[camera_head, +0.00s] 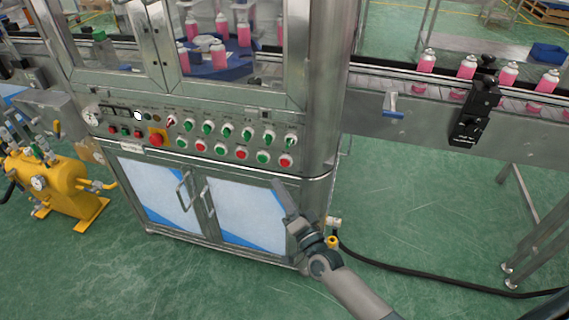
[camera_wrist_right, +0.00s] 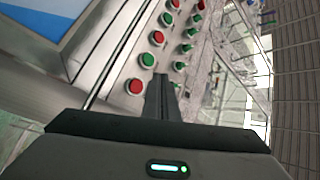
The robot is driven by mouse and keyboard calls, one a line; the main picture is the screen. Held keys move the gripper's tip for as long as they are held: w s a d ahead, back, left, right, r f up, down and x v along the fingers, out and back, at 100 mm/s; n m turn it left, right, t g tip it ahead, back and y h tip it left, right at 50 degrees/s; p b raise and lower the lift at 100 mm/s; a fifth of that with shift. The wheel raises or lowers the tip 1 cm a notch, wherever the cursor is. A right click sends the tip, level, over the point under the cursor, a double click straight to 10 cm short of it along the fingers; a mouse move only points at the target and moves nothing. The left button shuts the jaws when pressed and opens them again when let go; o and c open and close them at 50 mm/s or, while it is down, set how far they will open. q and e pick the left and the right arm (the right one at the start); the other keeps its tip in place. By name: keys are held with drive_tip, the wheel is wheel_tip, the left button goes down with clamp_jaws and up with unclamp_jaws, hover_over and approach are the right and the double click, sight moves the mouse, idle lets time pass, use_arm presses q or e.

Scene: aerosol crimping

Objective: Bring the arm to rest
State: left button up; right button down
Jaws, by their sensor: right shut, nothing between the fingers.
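My right arm comes in from the bottom right of the head view. My right gripper (camera_head: 277,184) is in front of the machine's right cabinet door, just below the control panel (camera_head: 215,132). In the right wrist view the fingers of my right gripper (camera_wrist_right: 161,78) are together, with nothing between them. They point toward the panel's red and green buttons. Whether the fingertips touch anything cannot be told. My left gripper is not in view.
A conveyor (camera_head: 425,102) carrying pink cans (camera_head: 467,67) runs off to the right. A yellow tank (camera_head: 62,190) stands at the left. A black hose (camera_head: 430,280) lies on the green floor at the right. Open floor (camera_head: 420,210) shows under the conveyor.

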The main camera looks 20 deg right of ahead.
drive_tip(key=s+a+f+n+g, duration=0.1)
drive_tip(key=s+f+n+g, duration=0.45)
drive_tip(key=f, duration=0.85)
drive_tip(key=s+a+f+n+g, duration=0.1)
drive_tip(key=s+f+n+g, duration=0.15)
drive_tip(key=s+f, duration=0.9)
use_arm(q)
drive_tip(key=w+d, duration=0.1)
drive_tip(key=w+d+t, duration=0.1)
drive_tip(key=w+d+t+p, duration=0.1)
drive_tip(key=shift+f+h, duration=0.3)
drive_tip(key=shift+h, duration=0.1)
use_arm(e)
drive_tip(key=s+d+f+n+g+h, duration=0.2)
drive_tip(key=s+f+n+g, duration=0.2)
drive_tip(key=s+f, duration=1.5)
drive_tip(key=f+g, duration=0.1)
drive_tip(key=g, duration=0.1)
drive_tip(key=shift+f+g, duration=0.35)
drive_tip(key=shift+g, duration=0.05)
drive_tip(key=shift+w, duration=0.1)
